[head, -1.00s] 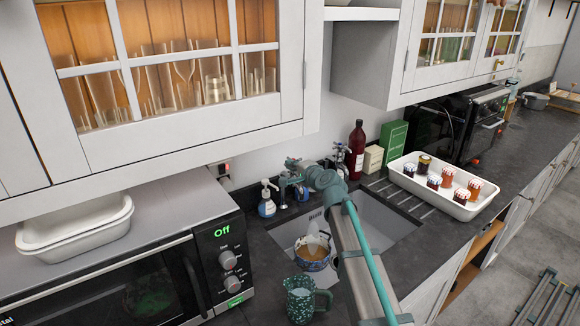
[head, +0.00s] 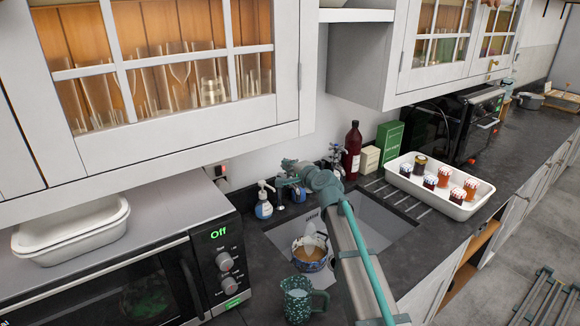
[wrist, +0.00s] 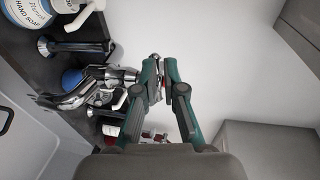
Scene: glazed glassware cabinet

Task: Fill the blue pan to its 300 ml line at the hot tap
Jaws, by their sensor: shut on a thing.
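The blue pan (head: 306,265) sits upright in the sink below the taps, blue-and-white outside with a tan-looking inside. A pale streak, possibly water, shows over it. Its 300 ml line and any water level cannot be made out. My gripper (wrist: 158,76) is shut on a small chrome part of a tap, apparently its handle; the fingers partly hide it. The tap's chrome body (wrist: 88,88) is left of the fingers in the wrist view. In the head view, my arm crosses the sink and hides part of it. Which tap is hot cannot be told.
A green speckled mug (head: 297,300) stands on the counter before the sink. Soap bottles (head: 263,207) stand behind-left. A dark red bottle (head: 353,150) and a white tray (head: 459,210) with several jars are at right. The microwave (head: 222,262) is at left.

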